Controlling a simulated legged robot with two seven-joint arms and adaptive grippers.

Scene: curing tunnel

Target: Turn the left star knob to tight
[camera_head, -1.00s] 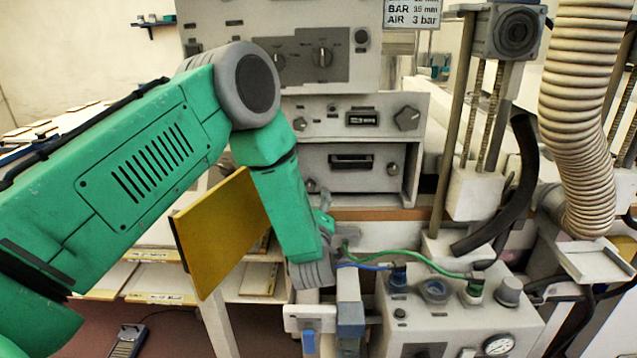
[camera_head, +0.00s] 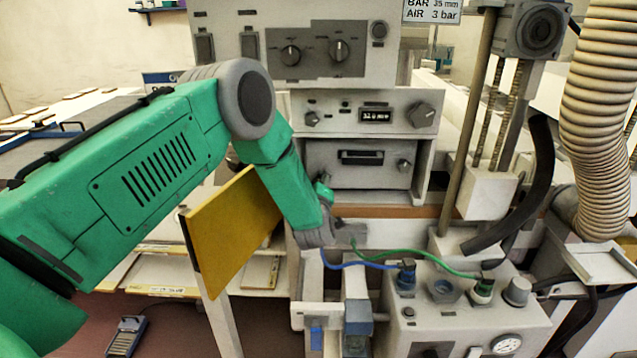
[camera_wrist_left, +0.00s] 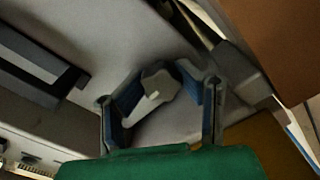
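A grey star knob (camera_wrist_left: 160,84) with a small pale mark shows in the left wrist view, on a light grey panel between my left gripper's fingers. My left gripper (camera_wrist_left: 158,92) is open, with one blue-padded finger on each side of the knob; whether the pads touch it I cannot tell. In the head view my left gripper (camera_head: 326,192) is at the lower left corner of the drawer unit (camera_head: 345,182), and it and my arm largely hide this knob. Another star knob (camera_head: 422,115) sits at the right of the unit above. My right gripper is not in view.
A yellow board (camera_head: 232,232) stands beside my left forearm. A pump box (camera_head: 455,320) with a gauge and blue and green hoses stands below right. A black hose (camera_head: 520,200) and a ribbed duct (camera_head: 598,120) are farther right. A dark drawer handle (camera_wrist_left: 40,65) lies left of the knob.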

